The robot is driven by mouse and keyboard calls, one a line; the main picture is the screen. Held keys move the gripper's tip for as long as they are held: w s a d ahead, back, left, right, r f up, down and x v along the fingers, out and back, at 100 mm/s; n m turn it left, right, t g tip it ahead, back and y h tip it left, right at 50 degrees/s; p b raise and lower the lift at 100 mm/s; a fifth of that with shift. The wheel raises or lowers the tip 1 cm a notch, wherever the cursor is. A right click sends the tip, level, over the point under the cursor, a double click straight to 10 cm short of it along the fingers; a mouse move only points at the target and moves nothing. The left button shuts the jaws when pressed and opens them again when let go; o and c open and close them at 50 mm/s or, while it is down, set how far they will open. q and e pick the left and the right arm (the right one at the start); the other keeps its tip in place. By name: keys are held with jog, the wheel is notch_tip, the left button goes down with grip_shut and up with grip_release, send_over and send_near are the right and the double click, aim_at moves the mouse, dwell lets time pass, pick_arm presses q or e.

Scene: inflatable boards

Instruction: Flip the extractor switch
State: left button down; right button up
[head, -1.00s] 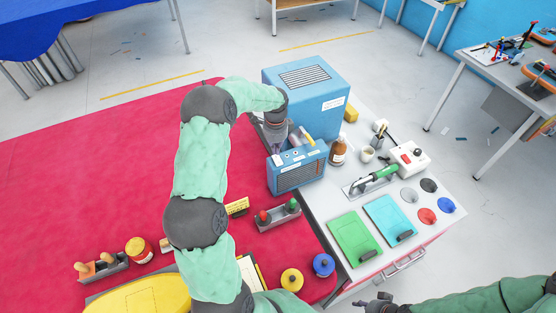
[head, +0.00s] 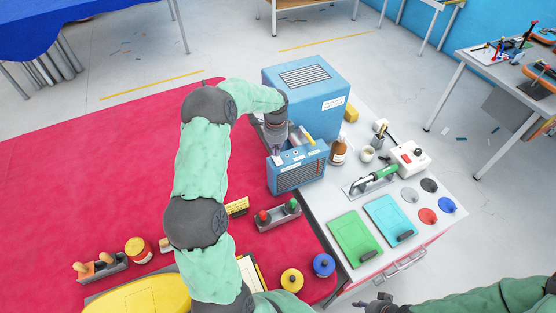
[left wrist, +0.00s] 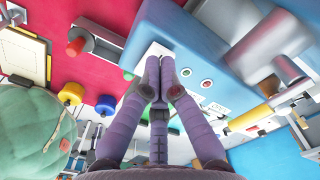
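The small blue extractor box (head: 298,174), with a yellow handle and a grilled front, stands at the table's far left edge. My left gripper (head: 279,159) points down at the left part of this top. In the left wrist view its purple fingers (left wrist: 160,64) meet at the tips, with nothing seen between them. The switch is not clearly visible; the fingertips cover part of the panel. My right gripper (head: 378,304) is at the bottom edge, small and partly cut off.
A large blue vented box (head: 305,88) stands right behind the extractor. A brown bottle (head: 338,151), a white cup (head: 367,155) and a green-handled tool (head: 376,177) are to the right. Green (head: 355,240) and cyan (head: 390,219) panels lie nearer on the table.

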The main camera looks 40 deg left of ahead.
pick_arm(q)
jog(key=shift+f+b, duration=0.4)
jog(key=shift+f, duration=0.35)
dwell(0.3)
jog(key=shift+r+p, duration=2.25)
jog(key=shift+r, duration=1.3)
